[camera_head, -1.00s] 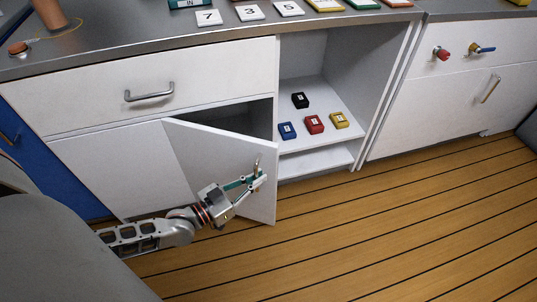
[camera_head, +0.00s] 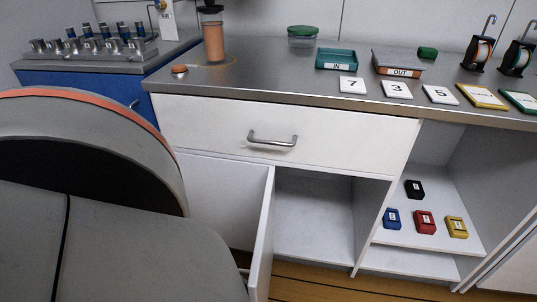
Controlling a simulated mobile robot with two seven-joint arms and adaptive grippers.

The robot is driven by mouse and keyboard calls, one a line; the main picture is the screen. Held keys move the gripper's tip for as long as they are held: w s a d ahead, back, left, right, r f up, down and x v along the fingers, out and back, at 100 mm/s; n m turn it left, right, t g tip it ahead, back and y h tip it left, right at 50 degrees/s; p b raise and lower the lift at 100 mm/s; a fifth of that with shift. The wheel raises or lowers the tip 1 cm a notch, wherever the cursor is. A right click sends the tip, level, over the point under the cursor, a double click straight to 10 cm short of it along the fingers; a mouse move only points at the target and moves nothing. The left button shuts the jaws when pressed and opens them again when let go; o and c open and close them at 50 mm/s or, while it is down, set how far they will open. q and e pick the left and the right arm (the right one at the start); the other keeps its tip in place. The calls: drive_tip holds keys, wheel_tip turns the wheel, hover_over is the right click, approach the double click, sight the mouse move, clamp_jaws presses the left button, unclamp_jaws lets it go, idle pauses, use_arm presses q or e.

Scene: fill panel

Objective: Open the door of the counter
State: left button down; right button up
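The white counter door (camera_head: 262,240) stands wide open, seen nearly edge-on, swung out toward me below the drawer. Behind it the cupboard inside (camera_head: 313,215) shows as an empty grey space. A bit of a metal handle shows at the door's left side, low down. The counter (camera_head: 330,90) has a grey metal top and a white drawer (camera_head: 285,125) with a metal handle (camera_head: 272,139). Neither of my grippers is in view, and my own grey body covers the lower left.
An open shelf right of the cupboard holds black (camera_head: 414,189), blue (camera_head: 392,218), red (camera_head: 424,222) and yellow (camera_head: 457,226) blocks. Trays, number cards and spools stand on the counter top. A blue cabinet (camera_head: 80,82) stands at left. Little wooden floor (camera_head: 320,282) shows.

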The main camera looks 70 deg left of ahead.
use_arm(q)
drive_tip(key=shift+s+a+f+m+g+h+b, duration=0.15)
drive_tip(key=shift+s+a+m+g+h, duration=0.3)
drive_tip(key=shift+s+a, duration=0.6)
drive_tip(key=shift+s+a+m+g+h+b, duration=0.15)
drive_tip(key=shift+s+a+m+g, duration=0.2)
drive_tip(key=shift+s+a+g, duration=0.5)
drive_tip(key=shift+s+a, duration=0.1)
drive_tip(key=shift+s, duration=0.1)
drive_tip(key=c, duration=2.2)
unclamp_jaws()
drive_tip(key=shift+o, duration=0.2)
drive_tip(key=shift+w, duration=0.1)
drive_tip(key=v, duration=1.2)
